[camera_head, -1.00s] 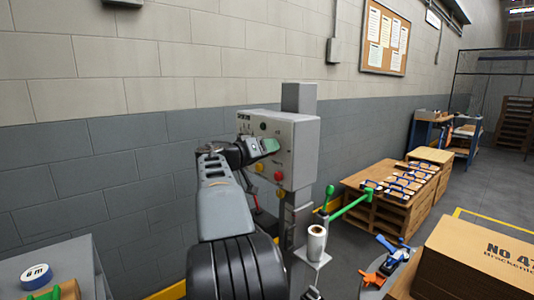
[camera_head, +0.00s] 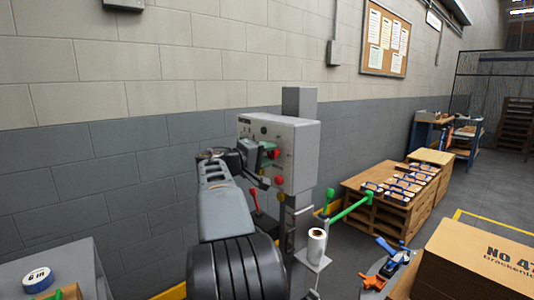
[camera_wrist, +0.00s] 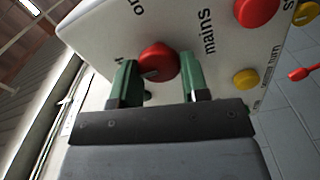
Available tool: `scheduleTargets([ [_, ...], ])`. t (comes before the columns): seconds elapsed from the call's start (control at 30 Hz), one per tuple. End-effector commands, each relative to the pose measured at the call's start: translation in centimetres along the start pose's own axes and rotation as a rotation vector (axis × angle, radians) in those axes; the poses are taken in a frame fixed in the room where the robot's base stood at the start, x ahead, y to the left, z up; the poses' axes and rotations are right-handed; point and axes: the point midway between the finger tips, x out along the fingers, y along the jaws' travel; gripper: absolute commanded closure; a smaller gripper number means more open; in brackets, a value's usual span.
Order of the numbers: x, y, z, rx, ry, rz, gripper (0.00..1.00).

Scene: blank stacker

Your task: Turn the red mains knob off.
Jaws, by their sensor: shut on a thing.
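The red mains knob (camera_wrist: 158,62) is on a pale control box (camera_head: 307,150). It sits beside the printed word "mains" in the wrist view. My gripper (camera_wrist: 158,80) has a green finger on each side of the knob and is shut on it. A pale mark shows on the knob's near edge; its exact setting is hard to read. In the head view my gripper (camera_head: 266,165) is at the front of the box, and my arm hides part of the panel.
A larger red button (camera_wrist: 258,10) and a yellow button (camera_wrist: 245,78) are close to the knob. A red-handled lever (camera_head: 253,200) stands below the box. A green-handled bar (camera_head: 350,206) and a white roll (camera_head: 317,240) are to the right. A block wall is behind.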

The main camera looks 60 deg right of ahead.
Motion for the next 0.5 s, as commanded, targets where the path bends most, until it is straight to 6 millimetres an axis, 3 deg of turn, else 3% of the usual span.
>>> scheduleTargets([
  [0.5, -0.02, 0.01, -0.03, -0.052, 0.002, 0.001, 0.82],
])
